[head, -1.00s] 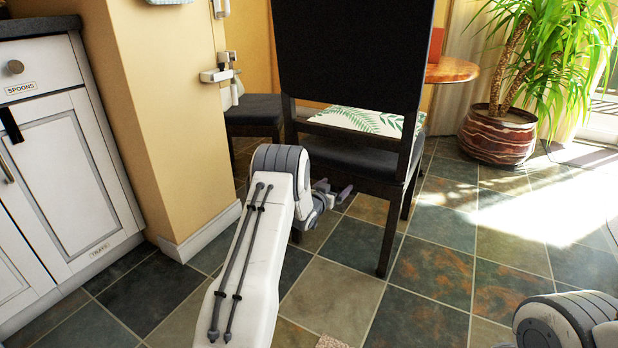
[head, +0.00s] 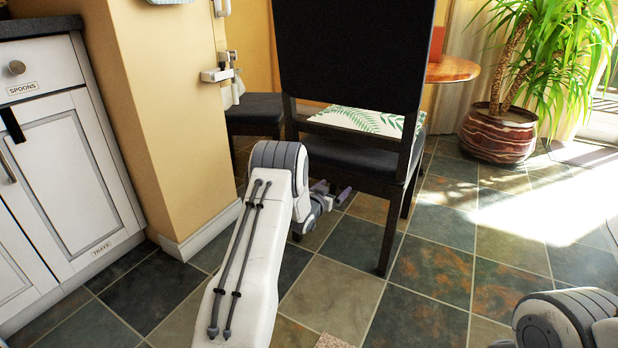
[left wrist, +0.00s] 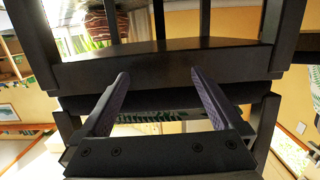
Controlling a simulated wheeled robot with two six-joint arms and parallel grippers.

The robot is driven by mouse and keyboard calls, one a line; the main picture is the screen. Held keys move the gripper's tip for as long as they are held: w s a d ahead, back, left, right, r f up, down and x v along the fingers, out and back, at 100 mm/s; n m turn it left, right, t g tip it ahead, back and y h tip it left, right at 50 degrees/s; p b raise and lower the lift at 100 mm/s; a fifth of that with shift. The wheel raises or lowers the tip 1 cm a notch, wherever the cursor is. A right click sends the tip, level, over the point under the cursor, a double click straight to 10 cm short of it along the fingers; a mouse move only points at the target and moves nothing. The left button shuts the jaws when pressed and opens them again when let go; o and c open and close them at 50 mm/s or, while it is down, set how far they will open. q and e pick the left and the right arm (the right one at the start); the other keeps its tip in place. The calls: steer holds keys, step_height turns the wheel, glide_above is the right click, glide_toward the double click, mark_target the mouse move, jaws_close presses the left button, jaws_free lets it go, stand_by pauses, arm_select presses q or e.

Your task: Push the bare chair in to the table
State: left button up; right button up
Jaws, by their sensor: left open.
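A dark chair (head: 350,50) stands with its tall black back towards me and its dark seat (head: 355,155) beyond. A white cushion with green leaves (head: 360,120) shows through the gap under the back; I cannot tell whether it lies on this seat or beyond. A second dark seat (head: 254,108) shows at left, bare where visible, partly hidden by the wall corner. The round wooden table (head: 452,70) is mostly hidden behind the near chair. My left gripper (head: 338,192) is open and empty, low behind the near chair. In the left wrist view its fingers (left wrist: 158,85) point at dark chair bars (left wrist: 165,65).
A yellow wall corner (head: 175,120) and white cabinets (head: 65,150) stand at left. A potted plant (head: 498,135) stands at the back right. The tiled floor (head: 450,260) is clear at right. Part of my right arm (head: 565,320) shows at bottom right.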

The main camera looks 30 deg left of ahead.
arm_select(q)
steer(key=shift+s, duration=0.45)
stand_by(0.5)
steer(key=s+p, duration=0.4)
steer(key=s, duration=0.6)
steer(key=shift+d, duration=0.35)
stand_by(0.4)
